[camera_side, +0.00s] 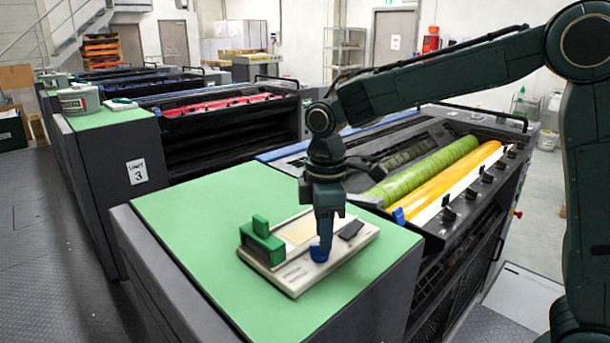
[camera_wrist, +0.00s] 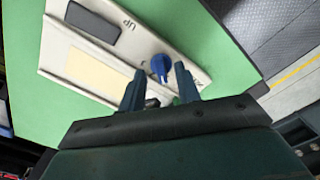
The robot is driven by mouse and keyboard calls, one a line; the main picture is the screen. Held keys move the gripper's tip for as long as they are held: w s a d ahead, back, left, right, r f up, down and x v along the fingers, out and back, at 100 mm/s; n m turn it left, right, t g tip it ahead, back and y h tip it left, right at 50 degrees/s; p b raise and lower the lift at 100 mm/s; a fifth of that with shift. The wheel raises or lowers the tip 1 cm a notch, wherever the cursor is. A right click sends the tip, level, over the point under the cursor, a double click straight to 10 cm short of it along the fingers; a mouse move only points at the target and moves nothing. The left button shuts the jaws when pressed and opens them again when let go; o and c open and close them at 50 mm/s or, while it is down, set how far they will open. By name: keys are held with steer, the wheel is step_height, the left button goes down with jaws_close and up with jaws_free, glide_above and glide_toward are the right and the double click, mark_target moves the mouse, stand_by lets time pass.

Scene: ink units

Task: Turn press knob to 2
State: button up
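The press knob (camera_wrist: 160,66) is blue and sits on a pale control panel (camera_side: 296,275) on the green top. In the wrist view it lies between and just beyond the tips of my gripper (camera_wrist: 158,78), whose fingers are spread on either side. In the side view my gripper (camera_side: 322,240) points down over the knob (camera_side: 320,250) and hides part of it. I cannot tell whether a finger touches the knob. The marks around the knob are too small to read, so its setting is unclear.
The panel also carries a green block with a lever (camera_side: 262,242), a cream label (camera_side: 300,231) and a dark pad (camera_side: 351,230). The green top (camera_side: 180,207) is clear around the panel. Green and yellow rollers (camera_side: 430,170) lie behind to the right.

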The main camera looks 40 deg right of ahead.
steer(key=shift+f, duration=1)
steer(key=shift+c, duration=0.2)
jaws_close()
steer(key=shift+m, duration=0.3)
steer(key=m, duration=0.4)
steer(key=shift+a, duration=0.15)
steer(key=m, duration=0.5)
steer(key=shift+s+a, duration=0.1)
